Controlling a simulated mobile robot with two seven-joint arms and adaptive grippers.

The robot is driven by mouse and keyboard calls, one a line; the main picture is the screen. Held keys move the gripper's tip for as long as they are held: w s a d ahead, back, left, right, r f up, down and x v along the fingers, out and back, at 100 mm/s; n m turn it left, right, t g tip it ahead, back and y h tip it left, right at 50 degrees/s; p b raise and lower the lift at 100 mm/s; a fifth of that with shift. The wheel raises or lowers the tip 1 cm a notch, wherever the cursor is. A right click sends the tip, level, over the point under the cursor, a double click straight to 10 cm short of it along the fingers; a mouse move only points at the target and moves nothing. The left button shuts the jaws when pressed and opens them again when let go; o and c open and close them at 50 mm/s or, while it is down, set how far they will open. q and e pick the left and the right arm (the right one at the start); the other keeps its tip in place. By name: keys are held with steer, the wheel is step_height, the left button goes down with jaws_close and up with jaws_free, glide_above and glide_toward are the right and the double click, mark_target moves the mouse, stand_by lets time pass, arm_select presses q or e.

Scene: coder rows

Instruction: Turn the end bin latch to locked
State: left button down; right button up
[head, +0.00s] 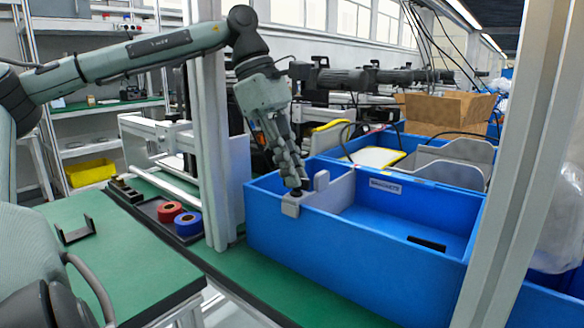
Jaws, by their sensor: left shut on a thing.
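The blue end bin (375,245) stands on the green bench and carries a small label reading what looks like "BRACKETS". A grey latch (291,206) sits over its near rim toward the left corner. My left gripper (295,188) reaches down from above and its fingers are shut on the dark top part of the latch. The fingertips hide much of that part, so I cannot tell which way the latch is turned. My right gripper is not in the picture.
A metal post (212,150) stands just left of the bin, and another post (515,170) rises at the right. Red tape (169,211) and blue tape (188,224) lie in a dark tray. A cardboard box (447,110) stands behind. The green table (120,255) at left is mostly clear.

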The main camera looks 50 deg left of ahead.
arm_select(q)
steer(key=c, duration=1.7)
jaws_free()
steer(key=shift+c, duration=0.2)
steer(key=shift+o, duration=0.9)
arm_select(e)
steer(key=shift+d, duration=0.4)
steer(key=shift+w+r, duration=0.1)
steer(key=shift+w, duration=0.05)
arm_select(q)
steer(key=shift+r, duration=0.2)
step_height(320, 180, up, 10)
steer(key=shift+f, duration=0.15)
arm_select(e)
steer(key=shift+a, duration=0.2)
